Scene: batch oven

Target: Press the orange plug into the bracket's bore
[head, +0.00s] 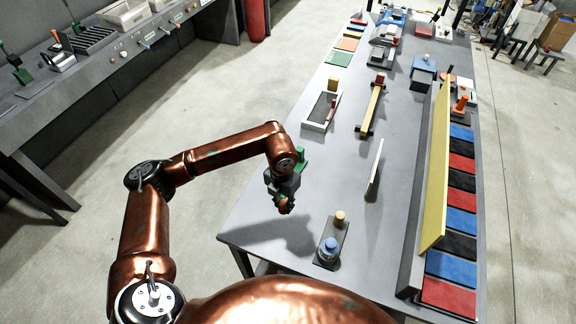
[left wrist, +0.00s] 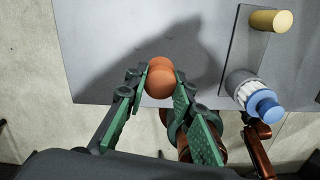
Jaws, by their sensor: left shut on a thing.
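My left gripper (head: 284,203) hangs over the near left part of the grey table. In the left wrist view its green-padded fingers (left wrist: 160,76) are shut on the orange plug (left wrist: 159,83), whose rounded end shows between the tips. The plug also shows small and partly hidden in the head view (head: 284,208). It is held apart from the table, with a shadow on the top. I cannot tell for sure which fixture is the bracket, and no bore is clearly visible. My right gripper is out of view.
Right of my left gripper, a dark plate (head: 344,237) bears a blue knob (head: 329,247) and a tan cylinder (head: 339,217). A thin white panel (head: 375,170) stands beyond it. A long yellow board (head: 437,165) stands at the right. An orange cone-like piece (head: 461,102) stands farther back.

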